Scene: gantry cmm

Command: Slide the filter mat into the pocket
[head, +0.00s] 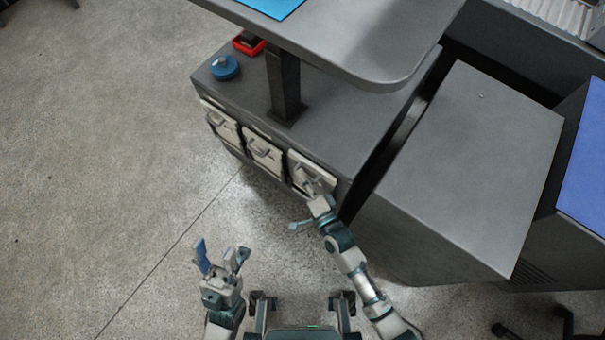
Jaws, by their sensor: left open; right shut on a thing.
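Three pale panels with handles sit in a row on the front of the low grey cabinet: left (221,124), middle (264,155) and right (325,178). My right gripper (313,189) is at the right panel and shut, apparently on its handle; its fingertips are too small to make out clearly. My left gripper (220,251) is open and empty, above the floor in front of the cabinet. I cannot pick out the filter mat or the pocket for certain; the pocket may be at the pale panels.
A blue disc-shaped object (225,69) and a red tray (248,45) stand on the cabinet top (330,110). A grey tabletop (372,45) with a bright blue sheet (272,5) overhangs the cabinet. A grey box (475,165) stands to the right. The floor at left is clear.

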